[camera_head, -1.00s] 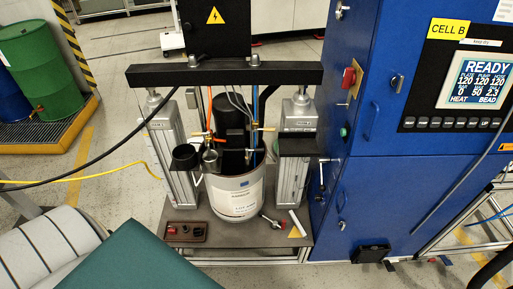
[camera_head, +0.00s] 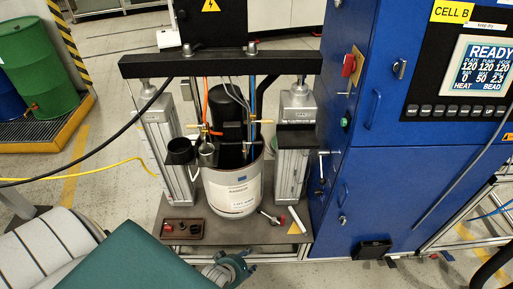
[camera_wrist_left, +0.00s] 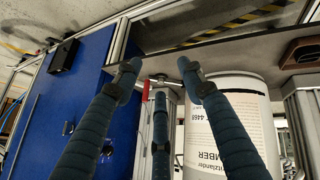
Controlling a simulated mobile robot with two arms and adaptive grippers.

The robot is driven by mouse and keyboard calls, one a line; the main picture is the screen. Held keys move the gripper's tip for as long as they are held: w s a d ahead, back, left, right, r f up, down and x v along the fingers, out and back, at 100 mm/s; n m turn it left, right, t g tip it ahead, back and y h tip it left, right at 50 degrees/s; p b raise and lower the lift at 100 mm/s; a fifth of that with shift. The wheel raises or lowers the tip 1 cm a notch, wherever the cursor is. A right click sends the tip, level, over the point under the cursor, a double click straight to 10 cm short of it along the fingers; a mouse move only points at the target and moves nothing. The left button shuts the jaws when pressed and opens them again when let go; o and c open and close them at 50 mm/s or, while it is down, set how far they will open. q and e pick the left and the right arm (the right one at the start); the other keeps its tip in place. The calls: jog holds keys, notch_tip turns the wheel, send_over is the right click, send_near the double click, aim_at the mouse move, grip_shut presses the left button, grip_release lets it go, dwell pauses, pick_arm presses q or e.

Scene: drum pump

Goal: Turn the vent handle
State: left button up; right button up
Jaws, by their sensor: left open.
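A small metal valve with a red handle (camera_head: 272,218) sits at the front of the base plate, beside the foot of the white drum (camera_head: 235,192). No label names it as the vent handle. In the left wrist view the red handle (camera_wrist_left: 146,90) shows beyond my fingers, with the drum (camera_wrist_left: 238,118) to its right. My left gripper (camera_head: 235,268) is in front of the plate's front edge, below the valve in the head view. Its blue ribbed fingers (camera_wrist_left: 160,78) are spread and empty in the wrist view. My right gripper is not in view.
A white tube (camera_head: 297,219) and a yellow triangle lie right of the valve. A brown tray (camera_head: 183,229) with small parts is at left. The blue cabinet (camera_head: 375,200) bounds the right side. Grey posts (camera_head: 295,172) flank the drum. The floor in front is partly clear.

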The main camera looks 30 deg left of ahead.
pick_arm(q)
jog(key=w+a+r+n+t+y+b, duration=0.1)
jog(key=w+a+r+n+t, duration=0.15)
jog(key=w+r, duration=0.4)
jog(key=w+a+r+n+t+b, duration=0.1)
jog(key=w+a+r+n+t, duration=0.2)
jog(key=w+r, duration=0.4)
jog(key=n+t+y+b, duration=0.2)
jog(key=n+t, duration=0.1)
jog(key=n, duration=0.5)
send_near(256, 143)
jog(key=shift+m, duration=0.25)
jog(key=x, duration=1)
jog(key=shift+w+a, duration=0.15)
jog(key=shift+w, duration=0.25)
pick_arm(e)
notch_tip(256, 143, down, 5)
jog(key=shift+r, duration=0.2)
pick_arm(q)
grip_shut()
